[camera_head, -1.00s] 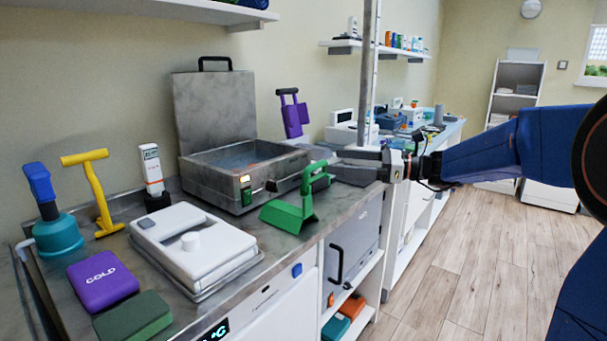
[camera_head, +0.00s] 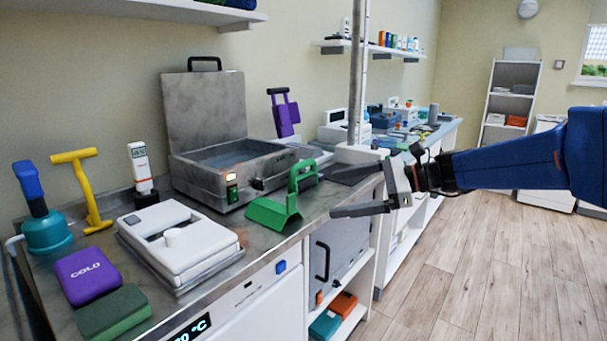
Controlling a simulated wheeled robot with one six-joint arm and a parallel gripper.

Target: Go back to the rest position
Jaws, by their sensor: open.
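My gripper (camera_head: 338,192) is open and empty, its two grey fingers spread apart. It hangs at the front edge of the steel counter, to the right of the green angled tool (camera_head: 270,214). The green tool stands on the counter with its handle upright; my gripper looks apart from it. My blue arm reaches in from the right side of the picture.
An open steel bath (camera_head: 205,183) stands behind the green tool. A white lidded unit (camera_head: 160,245), a purple cold pack (camera_head: 88,276) and a green pad (camera_head: 112,315) lie at the left. A thin metal pole (camera_head: 357,90) rises behind my gripper. The wooden floor (camera_head: 470,270) at right is clear.

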